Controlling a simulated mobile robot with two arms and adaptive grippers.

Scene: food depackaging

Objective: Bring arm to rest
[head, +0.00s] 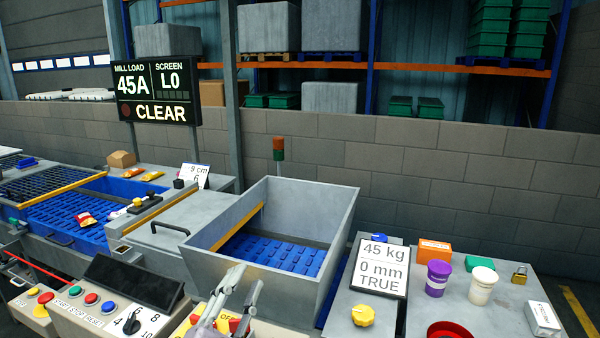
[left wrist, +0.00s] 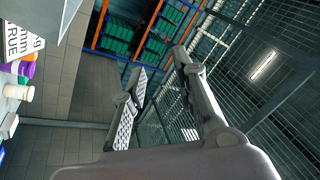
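My left gripper (head: 246,280) rises from the bottom edge of the head view, in front of the grey hopper (head: 340,225). Its two fingers point up and stand apart, with nothing between them. In the left wrist view the same gripper (left wrist: 159,64) is open and empty, with a clear gap between its fingers. My right gripper is not in either view.
A control panel (head: 94,318) with buttons stands at the lower left. A scale display (head: 380,267) and a side table with a purple cup (head: 437,278), a white cup (head: 482,286) and a padlock (head: 519,274) stand at the right. The wrist view shows a mesh fence (left wrist: 235,75).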

